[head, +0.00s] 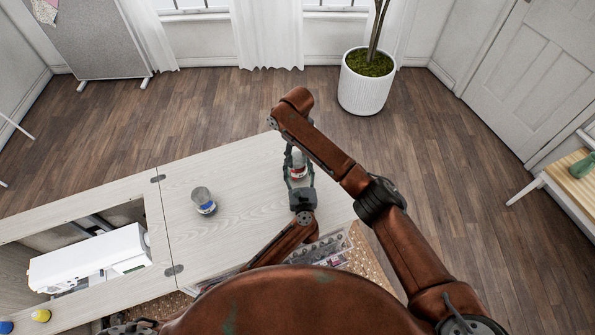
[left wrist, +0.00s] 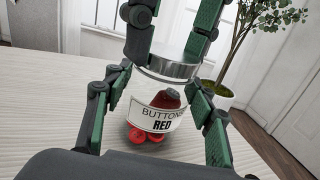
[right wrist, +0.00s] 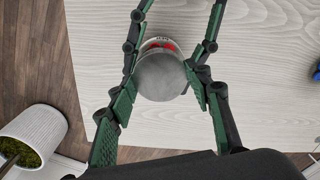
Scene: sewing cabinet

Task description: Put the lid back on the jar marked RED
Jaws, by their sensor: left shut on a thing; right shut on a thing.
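The clear jar (left wrist: 157,118), labelled BUTTONS RED, is upright near the cabinet top's far edge, with red buttons and a dark red item inside. My right gripper (right wrist: 162,90) is shut on the lid from above. It looks roughly level, but I cannot tell whether it is fully seated. In the head view the arms partly hide the jar (head: 297,170).
Another clear jar (head: 203,200) with blue contents stands left on the cabinet top (head: 235,235). A white sewing machine (head: 90,258) sits in the opening further left. Yellow (head: 41,315) and blue (head: 6,327) items lie at lower left. A potted plant (head: 366,85) stands on the floor beyond.

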